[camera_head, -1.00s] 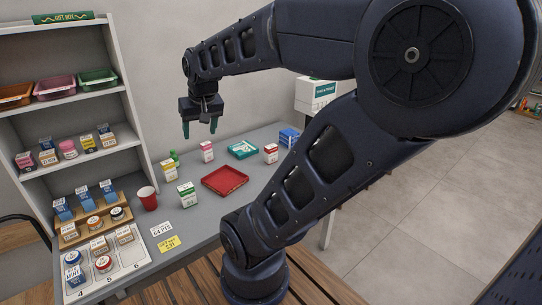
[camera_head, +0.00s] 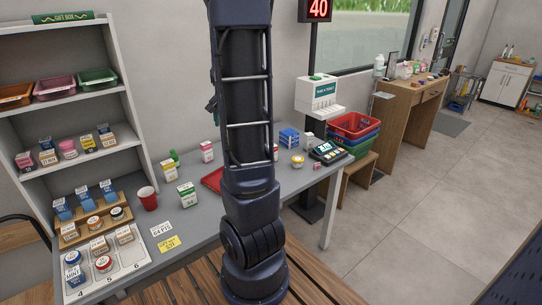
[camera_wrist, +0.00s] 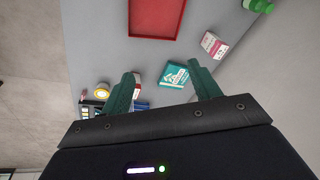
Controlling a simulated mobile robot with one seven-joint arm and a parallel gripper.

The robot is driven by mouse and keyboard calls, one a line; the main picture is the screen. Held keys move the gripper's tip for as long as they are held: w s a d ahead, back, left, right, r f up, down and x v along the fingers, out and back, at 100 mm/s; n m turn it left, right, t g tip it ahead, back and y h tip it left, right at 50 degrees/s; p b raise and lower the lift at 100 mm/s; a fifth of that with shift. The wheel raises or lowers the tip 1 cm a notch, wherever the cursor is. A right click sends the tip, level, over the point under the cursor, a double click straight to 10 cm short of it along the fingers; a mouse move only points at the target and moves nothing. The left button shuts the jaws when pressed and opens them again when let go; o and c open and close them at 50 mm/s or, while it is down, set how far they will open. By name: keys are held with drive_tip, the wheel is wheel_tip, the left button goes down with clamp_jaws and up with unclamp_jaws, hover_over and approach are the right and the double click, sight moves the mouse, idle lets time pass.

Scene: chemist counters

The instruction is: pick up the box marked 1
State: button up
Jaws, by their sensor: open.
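No box with a readable mark 1 shows. In the head view, a stepped wooden rack (camera_head: 75,242) at the left holds blue-and-white boxes, the leftmost being a box (camera_head: 62,209), with round jars and more boxes below. The white board (camera_head: 128,256) in front carries the numbers 4, 5 and 6. My gripper (camera_wrist: 163,88) is open and empty in the wrist view, its green fingers apart above the counter. A teal box (camera_wrist: 174,75) shows between the fingers, and a red-and-white box (camera_wrist: 214,45) lies beyond them. My arm hides most of the gripper in the head view.
Shelves (camera_head: 60,115) rise at the left. A card terminal (camera_head: 327,152) and stacked baskets (camera_head: 355,126) are at the right. Open floor lies further right.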

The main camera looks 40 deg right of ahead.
drive_tip(key=w+d+f+m+g+h, duration=0.1)
drive_tip(key=d+f+m, duration=0.1)
drive_tip(key=d+f, duration=0.5)
drive_tip(key=w+d+f+m+h, duration=0.1)
drive_tip(key=w+d+f+m, duration=0.1)
drive_tip(key=d+f, duration=0.5)
drive_tip(key=w+d+f+m+g+h, duration=0.1)
drive_tip(key=w+d+f+m, duration=0.1)
drive_tip(key=d+f, duration=0.5)
drive_tip(key=shift+d+f+m+g+h, duration=0.2)
drive_tip(key=shift+d+m, duration=0.1)
drive_tip(key=shift+d, duration=0.7)
drive_tip(key=shift+d+f+m+g+h, duration=0.15)
drive_tip(key=shift+d+m, duration=0.15)
drive_tip(key=shift+d, duration=0.7)
drive_tip(key=shift+s+x, duration=0.15)
drive_tip(key=shift+x, duration=1.2)
drive_tip(key=shift+s+x, duration=0.15)
drive_tip(key=shift+x, duration=1.2)
drive_tip(key=shift+d+r, duration=0.1)
drive_tip(key=shift+r, duration=0.05)
drive_tip(key=c, duration=1.1)
